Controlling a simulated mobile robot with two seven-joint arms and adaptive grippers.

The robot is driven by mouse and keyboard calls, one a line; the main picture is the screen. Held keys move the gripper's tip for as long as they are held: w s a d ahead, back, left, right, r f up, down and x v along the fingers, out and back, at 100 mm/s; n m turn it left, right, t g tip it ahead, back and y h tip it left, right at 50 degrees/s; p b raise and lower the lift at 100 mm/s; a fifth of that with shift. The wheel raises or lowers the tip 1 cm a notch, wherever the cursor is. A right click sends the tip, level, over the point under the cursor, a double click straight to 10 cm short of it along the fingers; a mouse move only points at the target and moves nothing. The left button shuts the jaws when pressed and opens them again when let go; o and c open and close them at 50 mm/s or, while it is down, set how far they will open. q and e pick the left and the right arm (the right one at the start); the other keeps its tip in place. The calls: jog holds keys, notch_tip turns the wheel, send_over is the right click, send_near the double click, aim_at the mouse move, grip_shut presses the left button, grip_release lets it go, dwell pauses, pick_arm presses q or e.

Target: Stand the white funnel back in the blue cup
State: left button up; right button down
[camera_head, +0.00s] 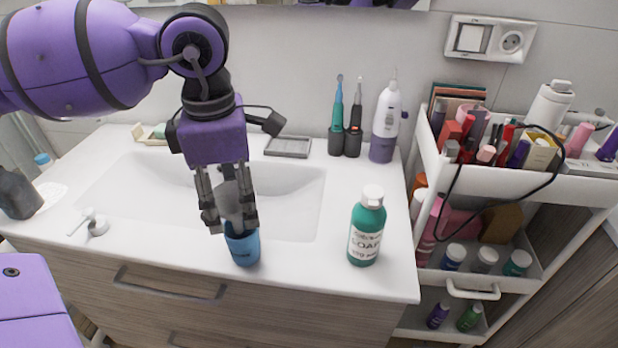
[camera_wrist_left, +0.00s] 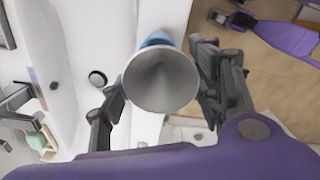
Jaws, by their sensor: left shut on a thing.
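The white funnel (camera_head: 229,205) is between the fingers of my left gripper (camera_head: 230,215), which is shut on it. In the left wrist view the funnel's wide mouth (camera_wrist_left: 161,79) faces the camera, with a finger on each side. The blue cup (camera_head: 242,245) stands upright near the front edge of the counter, directly below the funnel. A bit of the cup (camera_wrist_left: 157,40) shows behind the funnel in the left wrist view. The funnel's lower end is hidden, so I cannot tell how deep it sits in the cup.
A green soap bottle (camera_head: 367,226) stands right of the cup. The sink basin (camera_head: 290,200) lies behind the cup. Electric toothbrushes (camera_head: 354,125) and a white-purple device (camera_head: 386,120) stand at the back. A loaded cosmetics cart (camera_head: 590,188) is at the right.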

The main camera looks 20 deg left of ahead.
pick_arm(q)
jog(key=f, duration=0.3)
jog(key=shift+w+f, duration=0.2)
jog(key=shift+f, duration=0.1)
jog(key=shift+f+b, duration=0.45)
jog(key=shift+f, duration=0.2)
jog(key=o, duration=1)
jog(key=shift+r, duration=0.1)
notch_tip(320, 180, up, 13)
jog(key=shift+s+d+r+p, duration=0.1)
jog(key=shift+p, duration=0.5)
